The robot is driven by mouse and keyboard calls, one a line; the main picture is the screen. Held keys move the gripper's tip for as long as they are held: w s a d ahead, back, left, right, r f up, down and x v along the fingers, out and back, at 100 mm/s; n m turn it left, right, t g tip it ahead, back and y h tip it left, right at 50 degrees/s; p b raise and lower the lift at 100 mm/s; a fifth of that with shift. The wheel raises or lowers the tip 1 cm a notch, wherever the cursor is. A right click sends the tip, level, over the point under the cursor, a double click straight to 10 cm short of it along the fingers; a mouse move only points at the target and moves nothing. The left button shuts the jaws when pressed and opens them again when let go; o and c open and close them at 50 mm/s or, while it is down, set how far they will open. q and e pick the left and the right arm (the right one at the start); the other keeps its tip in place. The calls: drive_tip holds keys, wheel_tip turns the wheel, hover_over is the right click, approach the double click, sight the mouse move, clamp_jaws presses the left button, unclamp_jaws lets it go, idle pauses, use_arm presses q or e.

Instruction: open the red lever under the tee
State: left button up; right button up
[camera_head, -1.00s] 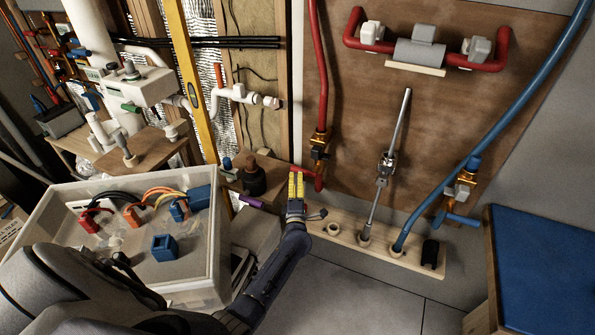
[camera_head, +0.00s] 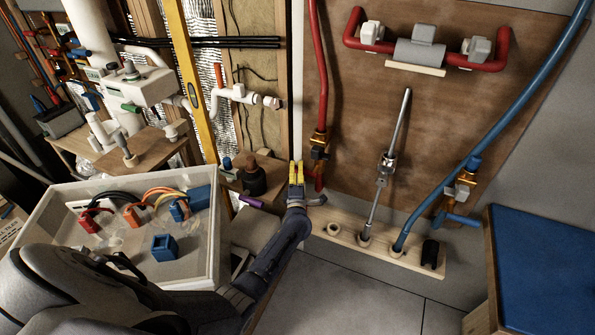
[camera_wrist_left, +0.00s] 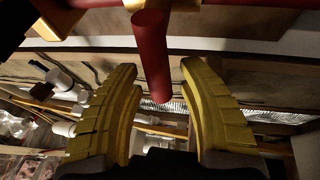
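The red lever (camera_wrist_left: 152,55) shows in the left wrist view as a dark red bar running down from the pipe at the top, between my fingers. In the head view, it is mostly hidden behind or between the yellow fingers of my left gripper (camera_head: 297,173), just left of the red pipe's lower end (camera_head: 319,178). The left gripper (camera_wrist_left: 165,105) is open, with a finger on each side of the lever and visible gaps. The brass tee (camera_head: 319,145) is on the red pipe above. My right gripper is not in view.
A blue lever (camera_head: 460,220) hangs on the blue line at the right. A wooden strip with holes (camera_head: 345,238) lies below the panel. A bin of connectors (camera_head: 215,255) stands left of my arm.

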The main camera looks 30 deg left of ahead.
use_arm(q)
clamp_jaws()
